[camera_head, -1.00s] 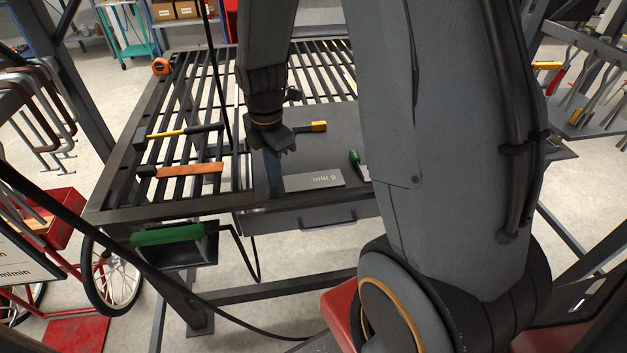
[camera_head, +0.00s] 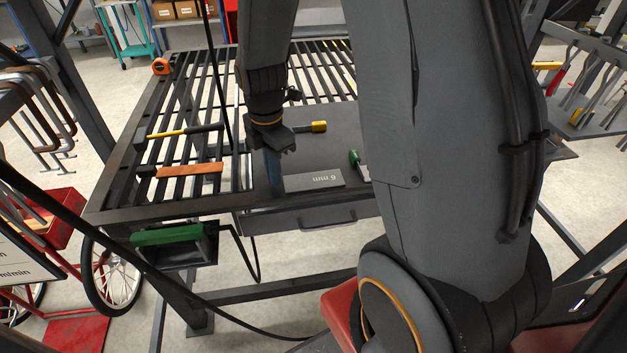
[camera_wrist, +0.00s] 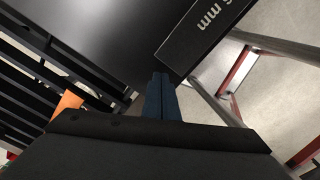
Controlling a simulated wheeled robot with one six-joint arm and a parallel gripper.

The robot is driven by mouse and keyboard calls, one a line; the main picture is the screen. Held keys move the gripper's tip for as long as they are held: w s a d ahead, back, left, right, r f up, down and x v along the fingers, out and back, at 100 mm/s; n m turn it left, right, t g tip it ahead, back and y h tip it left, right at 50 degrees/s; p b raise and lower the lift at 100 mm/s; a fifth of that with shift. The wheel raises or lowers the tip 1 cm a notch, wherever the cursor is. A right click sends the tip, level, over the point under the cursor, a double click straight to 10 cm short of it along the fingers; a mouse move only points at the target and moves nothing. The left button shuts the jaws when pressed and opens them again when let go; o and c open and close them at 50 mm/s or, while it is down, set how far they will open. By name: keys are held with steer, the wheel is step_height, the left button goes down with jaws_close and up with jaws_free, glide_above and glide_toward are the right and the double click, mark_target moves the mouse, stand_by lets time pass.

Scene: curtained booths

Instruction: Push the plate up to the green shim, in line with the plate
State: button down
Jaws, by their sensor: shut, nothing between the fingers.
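The plate (camera_head: 302,183) is a flat grey rectangle marked "6 mm". It lies on the solid dark part of the bench, near its front edge. In the wrist view the plate (camera_wrist: 205,38) is upper right, partly out of frame. My gripper (camera_head: 275,187) is shut and empty, its blue fingers pointing down beside the plate's left end. In the wrist view my fingertips (camera_wrist: 161,76) are right by the plate's near corner; I cannot tell if they touch. The green shim (camera_head: 354,158) stands right of the plate, with a gap between, partly hidden by my arm.
A yellow-headed tool (camera_head: 318,127) lies behind the plate. A hammer (camera_head: 183,131) and an orange-brown bar (camera_head: 190,170) lie on the slatted part at left. An orange tape measure (camera_head: 160,66) sits at the back left. A drawer (camera_head: 312,218) hangs below the front edge.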

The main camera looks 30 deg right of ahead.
mark_target(292, 183)
steer(key=shift+f+b, duration=0.3)
steer(key=shift+f, duration=0.35)
steer(key=shift+r+p, duration=0.1)
steer(key=shift+p, duration=0.2)
stand_by(0.7)
steer(key=shift+s+d+p, duration=0.2)
steer(key=shift+s+d, duration=0.1)
steer(key=shift+d, duration=0.6)
steer(key=shift+s+d+p, duration=0.15)
steer(key=shift+s+d, duration=0.1)
steer(key=shift+d, duration=0.6)
steer(key=shift+s+d+p, duration=0.2)
steer(key=shift+s+d, duration=0.1)
steer(key=shift+d, duration=0.6)
stand_by(2.0)
steer(key=shift+a, duration=0.15)
steer(key=shift+w+a, duration=0.2)
steer(key=shift+a, duration=0.25)
steer(key=shift+p, duration=0.3)
steer(key=shift+r+p, duration=2.6)
steer(key=shift+r, duration=0.45)
